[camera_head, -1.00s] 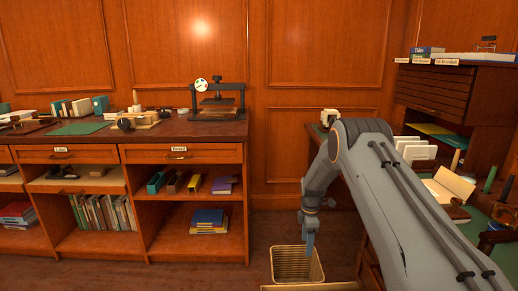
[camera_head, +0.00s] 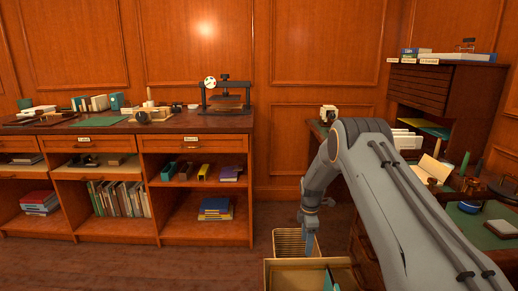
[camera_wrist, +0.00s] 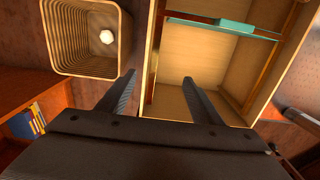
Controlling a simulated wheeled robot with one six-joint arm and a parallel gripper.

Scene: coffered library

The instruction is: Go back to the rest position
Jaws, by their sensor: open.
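My gripper (camera_wrist: 158,95) is open, with nothing between its two dark fingers in the wrist view. It also shows in the head view (camera_head: 309,240), pointing down in front of the wicker basket. The slatted wastebasket (camera_wrist: 50,38) is at the upper left of the wrist view, with a white crumpled ball (camera_wrist: 106,36) inside. An open wooden drawer (camera_wrist: 152,55) lies beyond and to the right of the fingers. A teal item (camera_wrist: 235,25) lies at a divider in it. My arm is bent over the right side of the head view.
A long wooden cabinet (camera_head: 130,130) with shelves of books stands at the left, a black press (camera_head: 228,97) on its top. A desk with a cabinet (camera_head: 432,88) and cards stands at the right, close to my arm. Floor (camera_head: 140,268) is clear at the front left.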

